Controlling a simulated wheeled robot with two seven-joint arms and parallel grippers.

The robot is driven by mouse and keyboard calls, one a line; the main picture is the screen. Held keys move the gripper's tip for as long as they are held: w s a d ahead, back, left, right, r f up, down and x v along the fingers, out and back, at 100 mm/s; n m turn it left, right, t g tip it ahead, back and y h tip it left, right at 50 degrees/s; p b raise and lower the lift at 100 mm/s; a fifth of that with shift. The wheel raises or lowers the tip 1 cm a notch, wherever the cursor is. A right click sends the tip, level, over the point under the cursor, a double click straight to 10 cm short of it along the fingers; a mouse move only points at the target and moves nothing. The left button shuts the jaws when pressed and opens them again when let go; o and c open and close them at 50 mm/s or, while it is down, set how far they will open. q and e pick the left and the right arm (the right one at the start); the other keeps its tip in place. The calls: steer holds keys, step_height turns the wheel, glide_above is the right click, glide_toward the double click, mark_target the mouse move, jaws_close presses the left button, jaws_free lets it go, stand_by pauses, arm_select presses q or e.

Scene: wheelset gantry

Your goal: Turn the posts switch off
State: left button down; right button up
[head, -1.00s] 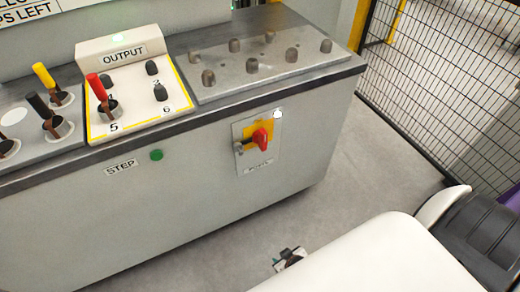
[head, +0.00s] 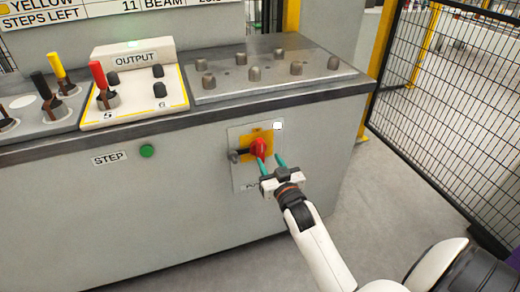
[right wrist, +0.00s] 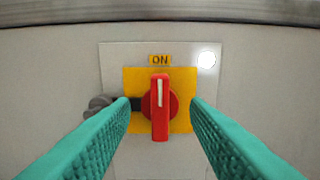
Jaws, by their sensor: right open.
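The posts switch is a red rotary handle (head: 259,149) on a yellow square plate, on the front of the grey cabinet. In the right wrist view the red handle (right wrist: 160,107) stands upright, its white mark pointing up at the ON label (right wrist: 160,60). A white lamp (right wrist: 207,60) at the plate's upper right looks lit. My right gripper (head: 272,162) is open in front of the switch. In the right wrist view its green fingers (right wrist: 160,115) stand on either side of the handle, apart from it. The left gripper is not in view.
A grey padlock-like piece (right wrist: 100,107) sits at the switch's left side. A green button (head: 147,151) labelled STEP is further left. The cabinet top holds an OUTPUT box (head: 134,60) and several levers and knobs. A mesh fence (head: 450,100) stands at the right.

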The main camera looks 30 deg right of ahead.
mark_target(262, 149)
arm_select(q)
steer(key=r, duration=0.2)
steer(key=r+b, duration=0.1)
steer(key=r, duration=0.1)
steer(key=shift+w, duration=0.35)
arm_select(e)
steer(key=x, duration=0.8)
steer(key=shift+w, duration=0.1)
steer(key=shift+f, duration=0.1)
jaws_close()
